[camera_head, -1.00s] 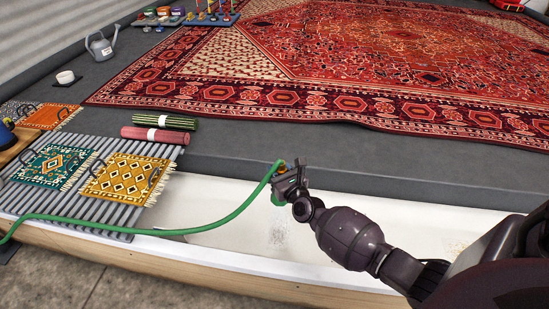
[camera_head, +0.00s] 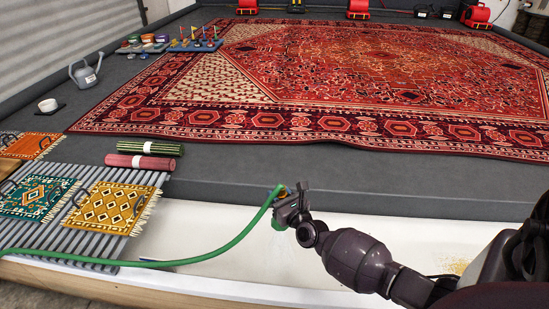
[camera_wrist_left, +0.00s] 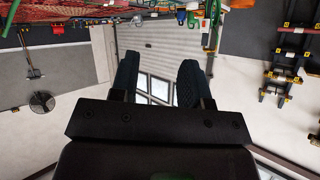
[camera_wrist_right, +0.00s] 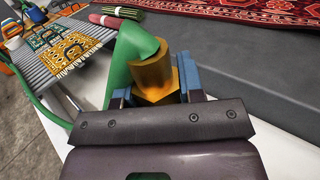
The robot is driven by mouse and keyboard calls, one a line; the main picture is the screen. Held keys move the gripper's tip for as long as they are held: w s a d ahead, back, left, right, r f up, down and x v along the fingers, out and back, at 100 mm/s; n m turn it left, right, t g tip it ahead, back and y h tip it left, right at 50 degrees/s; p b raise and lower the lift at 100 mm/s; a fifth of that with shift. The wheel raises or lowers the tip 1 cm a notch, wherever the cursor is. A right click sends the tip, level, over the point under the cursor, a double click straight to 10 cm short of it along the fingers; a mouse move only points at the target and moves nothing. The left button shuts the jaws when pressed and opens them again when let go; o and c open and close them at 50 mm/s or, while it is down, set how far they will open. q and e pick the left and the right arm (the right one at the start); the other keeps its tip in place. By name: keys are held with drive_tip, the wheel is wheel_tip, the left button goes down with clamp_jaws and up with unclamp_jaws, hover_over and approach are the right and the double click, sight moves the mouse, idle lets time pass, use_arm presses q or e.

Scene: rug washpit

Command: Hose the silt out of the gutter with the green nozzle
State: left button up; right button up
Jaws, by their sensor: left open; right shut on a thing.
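My right gripper (camera_head: 291,206) is shut on the green nozzle (camera_head: 279,224) above the white gutter (camera_head: 215,262). In the right wrist view the nozzle's brass-coloured collar (camera_wrist_right: 153,76) sits between the blue fingers. The green hose (camera_head: 215,256) runs from it to the left over the slatted rack. A faint pale patch, perhaps spray, shows below the nozzle. Brownish silt (camera_head: 459,266) lies in the gutter at the right, near my arm. My left gripper (camera_wrist_left: 160,72) is open and empty in the left wrist view, and outside the head view.
Small mats, one of them yellow (camera_head: 112,206), lie on the slatted rack (camera_head: 95,258) at the left. Two rolled rugs (camera_head: 143,162) lie behind it. A large red rug (camera_head: 330,85) covers the grey floor. A watering can (camera_head: 85,73) stands back left.

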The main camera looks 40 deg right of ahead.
sight(282, 185)
drive_tip(key=shift+s+d, duration=0.35)
drive_tip(key=shift+s, duration=0.05)
drive_tip(key=shift+r+p, duration=0.3)
drive_tip(key=shift+r, duration=0.2)
drive_tip(key=shift+r+p, duration=0.75)
drive_tip(key=shift+r, duration=0.45)
use_arm(q)
drive_tip(key=shift+d+m+g, duration=0.3)
drive_tip(key=shift+g, duration=0.2)
use_arm(e)
drive_tip(key=shift+r, duration=0.3)
use_arm(q)
drive_tip(key=shift+s, duration=0.1)
drive_tip(key=shift+r+p, duration=0.1)
drive_tip(key=shift+p, duration=0.2)
use_arm(e)
drive_tip(key=shift+r, duration=0.15)
